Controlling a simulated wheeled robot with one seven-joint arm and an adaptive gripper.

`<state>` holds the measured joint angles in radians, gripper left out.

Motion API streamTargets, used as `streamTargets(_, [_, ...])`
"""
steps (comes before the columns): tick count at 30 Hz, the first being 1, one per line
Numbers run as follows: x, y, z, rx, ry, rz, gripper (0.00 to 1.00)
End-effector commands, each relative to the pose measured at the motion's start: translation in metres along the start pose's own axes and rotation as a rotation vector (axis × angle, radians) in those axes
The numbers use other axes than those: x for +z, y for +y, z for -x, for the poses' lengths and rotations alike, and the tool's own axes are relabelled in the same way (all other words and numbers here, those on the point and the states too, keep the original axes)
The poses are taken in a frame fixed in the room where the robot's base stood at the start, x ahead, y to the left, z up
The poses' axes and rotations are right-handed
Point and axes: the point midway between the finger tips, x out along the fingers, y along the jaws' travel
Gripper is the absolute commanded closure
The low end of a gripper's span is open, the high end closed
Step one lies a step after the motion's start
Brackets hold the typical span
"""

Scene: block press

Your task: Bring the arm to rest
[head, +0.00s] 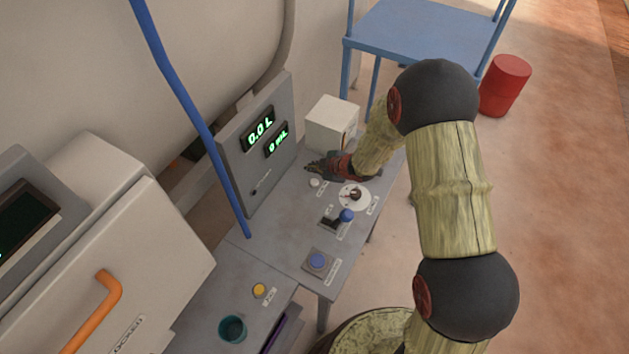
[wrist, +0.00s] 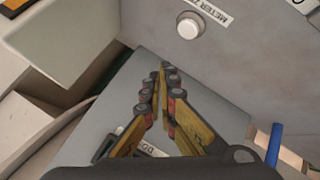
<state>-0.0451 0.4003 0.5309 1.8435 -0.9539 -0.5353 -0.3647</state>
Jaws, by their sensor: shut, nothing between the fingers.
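My arm (head: 452,190) reaches from the lower right of the head view over the grey control table (head: 285,225). My gripper (head: 318,167) is at its end, low over the back part of the table, beside a white box. In the wrist view my gripper (wrist: 162,80) has its yellow fingers together at the tips, with nothing between them. A white round button (wrist: 190,25) with a label sits on the grey surface ahead of the fingertips. The fingers look apart from it.
A panel with green digits (head: 250,150) stands left of my gripper. The white box (head: 331,123) is close behind it. A blue-knobbed lever (head: 346,215), a blue button (head: 317,261) and a teal cup (head: 232,329) are nearer. A blue pole (head: 185,100) rises at left.

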Motion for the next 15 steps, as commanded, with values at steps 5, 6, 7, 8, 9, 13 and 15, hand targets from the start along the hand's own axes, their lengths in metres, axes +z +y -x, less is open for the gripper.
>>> streamTargets(5, [-0.0001,0.0002,0.0,0.0,0.0,0.0,1.0])
streamTargets(6, [-0.0001,0.0002,0.0,0.0,0.0,0.0,1.0])
streamTargets(7, [-0.0001,0.0002,0.0,0.0,0.0,0.0,1.0])
streamTargets(8, [-0.0001,0.0002,0.0,0.0,0.0,0.0,1.0])
streamTargets(9, [-0.0001,0.0002,0.0,0.0,0.0,0.0,1.0])
streamTargets(13, [-0.0001,0.0003,0.0,0.0,0.0,-0.003,1.0])
streamTargets(15, [0.0048,-0.0017,0.0001,-0.007,-0.018,-0.018,1.0])
